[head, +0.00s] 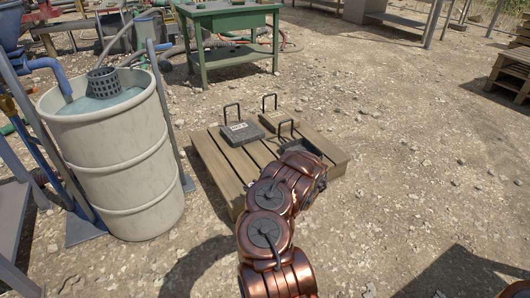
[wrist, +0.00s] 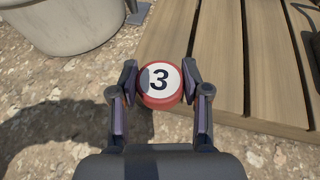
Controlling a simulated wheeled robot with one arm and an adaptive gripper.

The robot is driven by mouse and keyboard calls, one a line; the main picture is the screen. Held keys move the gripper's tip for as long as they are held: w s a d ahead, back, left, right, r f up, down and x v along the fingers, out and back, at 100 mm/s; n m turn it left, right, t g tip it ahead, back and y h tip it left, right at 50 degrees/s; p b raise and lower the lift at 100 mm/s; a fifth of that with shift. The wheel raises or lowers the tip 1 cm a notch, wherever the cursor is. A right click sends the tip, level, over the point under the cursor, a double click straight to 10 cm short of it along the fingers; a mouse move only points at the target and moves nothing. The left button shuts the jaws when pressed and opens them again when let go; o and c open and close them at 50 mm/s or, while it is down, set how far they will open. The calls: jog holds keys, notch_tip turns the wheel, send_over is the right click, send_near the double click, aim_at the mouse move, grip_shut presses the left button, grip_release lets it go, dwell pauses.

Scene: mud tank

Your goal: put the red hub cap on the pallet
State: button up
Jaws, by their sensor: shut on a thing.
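The red hub cap (wrist: 147,100) shows in the wrist view as a round disc with a red rim, a white face and a black "3". My gripper (wrist: 160,78) is shut on it, one finger at each side. The wooden pallet (head: 223,177) lies on the ground in the middle of the head view. In the wrist view the pallet (wrist: 212,65) fills the upper right, and the cap overlaps its left edge. The cap's height above the pallet is hard to tell. In the head view my arm hides the gripper and the cap.
Several dark weights with handles, one a grey block (head: 240,132), stand on the pallet's far and right parts. Bare planks show at its left. A white barrel (head: 118,150) of water stands left of the pallet. A green table (head: 228,45) stands behind. Gravel at right is clear.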

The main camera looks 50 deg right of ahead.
jog(key=s+d+f+b, duration=0.1)
jog(key=s+d+f, duration=0.1)
jog(key=s+f, duration=0.25)
jog(key=b, duration=0.8)
send_over(248, 182)
jog(key=s+a, duration=0.2)
notch_tip(248, 182, down, 2)
jog(key=shift+d+f, duration=0.1)
jog(key=shift+f, duration=0.05)
notch_tip(248, 182, down, 4)
jog(key=b, duration=0.3)
jog(key=shift+r, duration=0.2)
jog(key=shift+p, duration=0.3)
jog(key=o, duration=1.1)
jog(key=shift+f, duration=0.1)
jog(key=shift+o, duration=0.2)
